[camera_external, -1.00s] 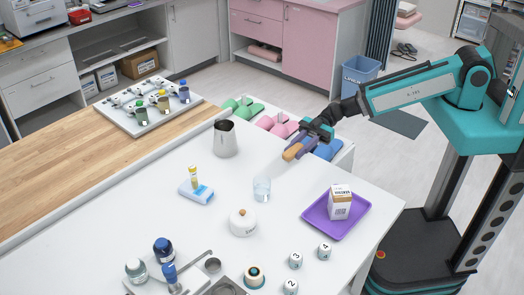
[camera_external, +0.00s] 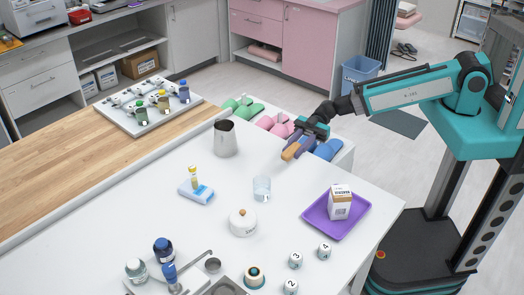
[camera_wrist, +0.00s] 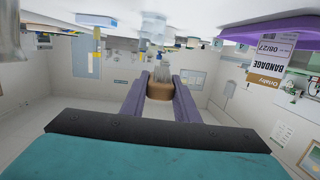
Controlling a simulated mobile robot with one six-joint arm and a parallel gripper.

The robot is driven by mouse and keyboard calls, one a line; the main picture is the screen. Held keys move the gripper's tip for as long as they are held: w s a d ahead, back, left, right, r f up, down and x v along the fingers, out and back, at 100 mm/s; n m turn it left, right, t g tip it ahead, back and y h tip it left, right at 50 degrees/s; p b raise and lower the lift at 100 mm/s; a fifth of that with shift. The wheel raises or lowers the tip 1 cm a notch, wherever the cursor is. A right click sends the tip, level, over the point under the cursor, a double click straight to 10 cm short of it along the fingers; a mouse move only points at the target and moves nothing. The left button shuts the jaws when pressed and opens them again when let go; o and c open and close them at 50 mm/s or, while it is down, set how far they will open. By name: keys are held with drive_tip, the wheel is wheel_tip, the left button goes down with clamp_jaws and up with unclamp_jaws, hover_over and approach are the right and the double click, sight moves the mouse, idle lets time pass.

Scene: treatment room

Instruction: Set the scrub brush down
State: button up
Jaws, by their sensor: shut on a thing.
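The scrub brush (camera_external: 290,152) has a tan wooden body. My gripper (camera_external: 297,146) is shut on it, above the far right edge of the white table (camera_external: 330,262), beside the blue slippers. In the wrist view the brush (camera_wrist: 160,90) shows as a brown block between the two purple fingers of my gripper (camera_wrist: 160,84). I cannot tell from the external view whether the brush touches the table.
A purple tray (camera_external: 317,223) with a bandage carton (camera_external: 339,203) stands to the right. A glass (camera_external: 261,189), a metal pitcher (camera_external: 225,139) and a white lidded jar (camera_external: 242,222) stand nearby. Blue slippers (camera_external: 328,149) lie beyond the table edge. Bare table lies between brush and glass.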

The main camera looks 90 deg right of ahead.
drive_tip(key=b, duration=1.3)
hover_over(276, 152)
drive_tip(key=a, duration=0.2)
drive_tip(key=f, duration=0.1)
drive_tip(key=shift+w+d+f+m+t+h+b, duration=0.1)
drive_tip(key=shift+d+f+m+t+h+b, duration=0.15)
drive_tip(key=shift+d, duration=0.2)
drive_tip(key=shift+d+f+m+t+h+b, duration=0.1)
drive_tip(key=shift+d+m+t+h+b, duration=0.2)
drive_tip(key=shift+d, duration=0.15)
drive_tip(key=shift+f, duration=2)
drive_tip(key=shift+f, duration=0.1)
drive_tip(key=shift+f+p, duration=0.5)
drive_tip(key=shift+f, duration=1.4)
drive_tip(key=shift+f, duration=0.1)
